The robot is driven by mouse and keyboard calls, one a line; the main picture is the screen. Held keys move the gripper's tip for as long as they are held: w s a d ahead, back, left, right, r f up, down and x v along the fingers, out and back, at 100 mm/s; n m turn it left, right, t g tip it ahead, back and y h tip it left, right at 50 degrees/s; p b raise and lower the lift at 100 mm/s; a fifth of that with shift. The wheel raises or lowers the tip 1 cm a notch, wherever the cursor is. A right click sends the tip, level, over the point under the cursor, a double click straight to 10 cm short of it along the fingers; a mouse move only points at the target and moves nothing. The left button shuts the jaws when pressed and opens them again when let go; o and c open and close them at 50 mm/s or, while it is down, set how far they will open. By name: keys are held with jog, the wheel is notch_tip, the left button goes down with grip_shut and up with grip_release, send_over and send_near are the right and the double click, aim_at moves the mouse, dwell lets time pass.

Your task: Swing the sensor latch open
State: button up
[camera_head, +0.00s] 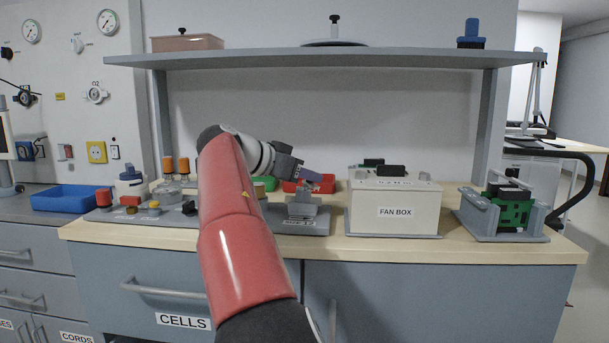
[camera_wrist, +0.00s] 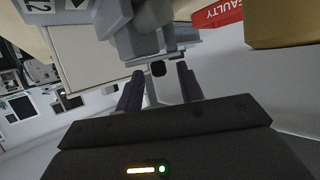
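My gripper (camera_head: 312,175) hangs just above a grey fixture (camera_head: 302,205) on the bench. In the wrist view its two purple fingers (camera_wrist: 160,84) stand apart, with nothing seen clamped between them. The grey fixture (camera_wrist: 140,30) is just beyond the fingertips there. A small dark knob (camera_wrist: 158,69) shows in the gap between the tips; it may be part of the sensor latch, but I cannot tell for sure. I cannot tell whether a finger touches it. The latch is not clearly visible in the head view.
A fan box (camera_head: 395,212) stands right of the fixture. A red bin marked FAULTY (camera_wrist: 218,14) is close by, also in the head view (camera_head: 322,184). A green circuit board (camera_head: 514,210) sits in a grey holder at the right. A shelf (camera_head: 340,60) spans above the bench.

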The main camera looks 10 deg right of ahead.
jog(key=shift+d, duration=0.15)
grip_shut()
